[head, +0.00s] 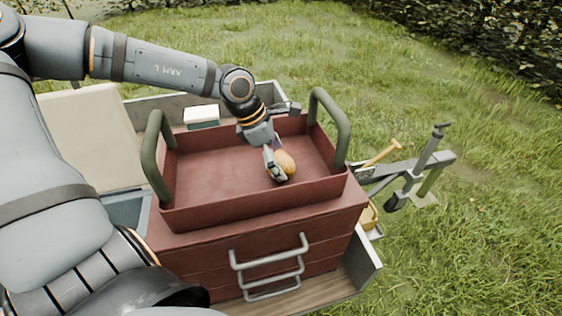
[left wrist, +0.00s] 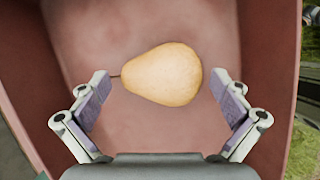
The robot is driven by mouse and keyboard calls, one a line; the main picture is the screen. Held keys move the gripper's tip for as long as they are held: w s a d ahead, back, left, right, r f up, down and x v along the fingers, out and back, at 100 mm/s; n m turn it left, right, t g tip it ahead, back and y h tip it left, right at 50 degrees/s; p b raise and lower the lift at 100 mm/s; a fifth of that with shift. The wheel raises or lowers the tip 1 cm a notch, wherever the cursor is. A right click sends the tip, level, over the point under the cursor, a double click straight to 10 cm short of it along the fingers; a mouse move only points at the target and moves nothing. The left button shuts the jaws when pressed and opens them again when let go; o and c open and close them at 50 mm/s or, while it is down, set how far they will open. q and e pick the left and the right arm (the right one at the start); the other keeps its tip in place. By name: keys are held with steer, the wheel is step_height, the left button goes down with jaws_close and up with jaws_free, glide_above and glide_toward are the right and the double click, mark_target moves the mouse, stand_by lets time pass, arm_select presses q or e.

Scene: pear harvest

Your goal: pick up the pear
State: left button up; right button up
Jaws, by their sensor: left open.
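A yellow-orange pear (head: 287,161) lies in the red open-topped crate (head: 215,170), right of the middle of its floor. In the left wrist view the pear (left wrist: 163,74) lies on its side with its stem to the left. My left gripper (head: 274,164) reaches down into the crate at the pear. In the left wrist view my left gripper (left wrist: 165,100) is open, with one finger on each side of the pear and visible gaps to both. My right gripper is not in view.
The crate has a green handle (head: 159,158) at its left end and another (head: 334,130) at its right. A white box (head: 201,115) stands behind it. A tool with a yellow handle (head: 381,154) is at the right. Grass lies around.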

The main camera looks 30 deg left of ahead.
arm_select(q)
steer(key=shift+w+d+f, duration=0.25)
steer(key=shift+d+f, duration=0.05)
steer(key=shift+f, duration=0.3)
steer(key=c, duration=1.3)
steer(key=shift+a+r, duration=0.1)
steer(key=shift+r, duration=0.05)
